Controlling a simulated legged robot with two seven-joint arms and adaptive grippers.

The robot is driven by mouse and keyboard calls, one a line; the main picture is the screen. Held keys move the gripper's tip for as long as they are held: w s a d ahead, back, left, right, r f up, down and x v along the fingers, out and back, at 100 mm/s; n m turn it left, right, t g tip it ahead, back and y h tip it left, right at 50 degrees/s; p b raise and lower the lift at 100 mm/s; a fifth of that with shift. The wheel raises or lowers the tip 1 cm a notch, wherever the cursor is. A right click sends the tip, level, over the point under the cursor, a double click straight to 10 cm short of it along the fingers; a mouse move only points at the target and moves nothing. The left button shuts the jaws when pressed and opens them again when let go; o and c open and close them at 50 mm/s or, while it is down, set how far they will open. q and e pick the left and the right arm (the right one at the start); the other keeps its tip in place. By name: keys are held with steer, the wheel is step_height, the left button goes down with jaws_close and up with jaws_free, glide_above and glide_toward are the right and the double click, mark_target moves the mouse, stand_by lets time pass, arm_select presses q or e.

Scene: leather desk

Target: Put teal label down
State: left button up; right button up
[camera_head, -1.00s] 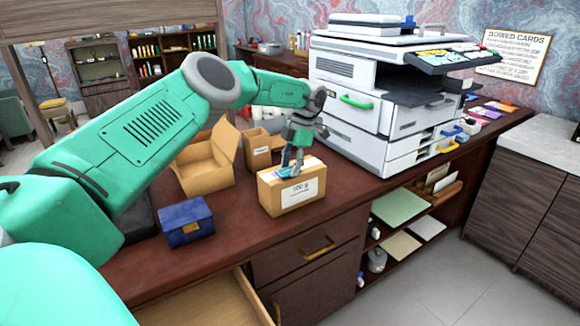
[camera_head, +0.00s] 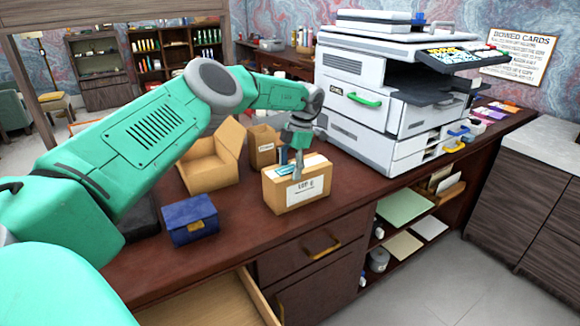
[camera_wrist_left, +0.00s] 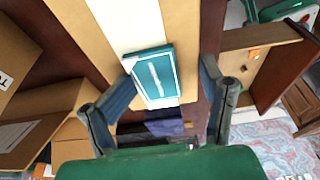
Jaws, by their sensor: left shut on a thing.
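The teal label (camera_wrist_left: 157,72) is a small flat teal piece with a white line. In the left wrist view it is between the fingers of my left gripper (camera_wrist_left: 160,98), over the top of a closed cardboard box (camera_wrist_left: 188,25) with a white strip. In the head view my left gripper (camera_head: 291,171) points down at the top of this box (camera_head: 283,203), which has a white "LOT" label on its front. My left gripper is shut on the teal label. The fingers partly hide it in the head view, and I cannot tell whether it touches the box. My right gripper is not in view.
An open cardboard box (camera_head: 207,175) and a smaller carton (camera_head: 262,152) stand behind on the desk. A blue box (camera_head: 188,220) sits at the front left. A large white printer (camera_head: 360,125) stands at right. A drawer (camera_head: 215,305) is open at the front.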

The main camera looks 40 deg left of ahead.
arm_select(q)
steer(key=shift+a+f, duration=0.25)
steer(key=shift+f, duration=0.15)
steer(key=shift+w+d+r, duration=0.15)
steer(key=shift+d+r, duration=0.1)
steer(key=shift+d, duration=0.1)
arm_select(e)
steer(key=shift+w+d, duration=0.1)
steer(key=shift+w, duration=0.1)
